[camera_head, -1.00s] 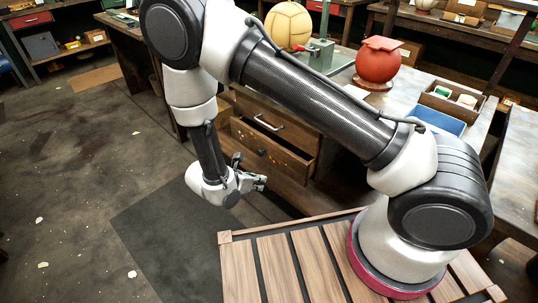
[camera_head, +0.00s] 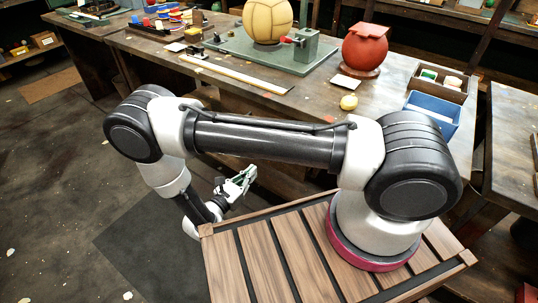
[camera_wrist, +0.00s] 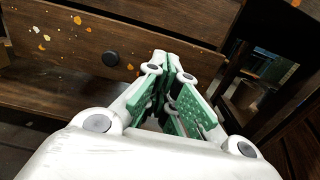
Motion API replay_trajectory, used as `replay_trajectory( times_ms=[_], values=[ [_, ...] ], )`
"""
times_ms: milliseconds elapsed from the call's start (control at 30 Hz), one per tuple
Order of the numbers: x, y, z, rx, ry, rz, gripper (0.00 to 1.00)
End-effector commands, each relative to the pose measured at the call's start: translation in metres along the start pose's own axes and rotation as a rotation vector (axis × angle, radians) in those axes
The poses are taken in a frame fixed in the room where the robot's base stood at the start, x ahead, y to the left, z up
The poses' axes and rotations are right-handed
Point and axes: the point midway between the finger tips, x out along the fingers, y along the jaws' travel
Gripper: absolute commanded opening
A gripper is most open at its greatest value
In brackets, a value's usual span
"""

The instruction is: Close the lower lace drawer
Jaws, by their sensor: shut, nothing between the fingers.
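The lower lace drawer's dark brown front (camera_wrist: 60,45) fills the left of the wrist view, with a round black knob and orange and white paint flecks. My gripper (camera_wrist: 172,62) is shut and empty, its green-padded fingers together. The fingertips overlap the right part of that front, right of the knob; I cannot tell whether they touch it. In the head view my gripper (camera_head: 246,178) is low beside the workbench, under my arm. My arm hides the drawers there, and I cannot tell how far the lower one stands out.
A slatted wooden platform (camera_head: 280,265) lies under my arm's base. Open floor (camera_head: 50,180) is at left.

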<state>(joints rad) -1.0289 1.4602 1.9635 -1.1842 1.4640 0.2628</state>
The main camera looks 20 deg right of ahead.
Motion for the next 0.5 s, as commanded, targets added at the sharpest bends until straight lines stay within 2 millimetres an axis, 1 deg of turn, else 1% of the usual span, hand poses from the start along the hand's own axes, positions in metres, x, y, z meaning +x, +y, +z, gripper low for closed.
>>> replay_trajectory(
  times_ms=[33,300,400,500],
  values=[
    [0.011,-0.001,0.0,-0.003,0.0,-0.005,0.0],
    [0.07,-0.001,0.0,-0.002,0.001,-0.006,0.0],
    [0.088,-0.001,0.0,-0.003,0.001,-0.005,0.0],
    [0.102,-0.001,0.0,-0.002,0.002,-0.004,0.0]
  ],
)
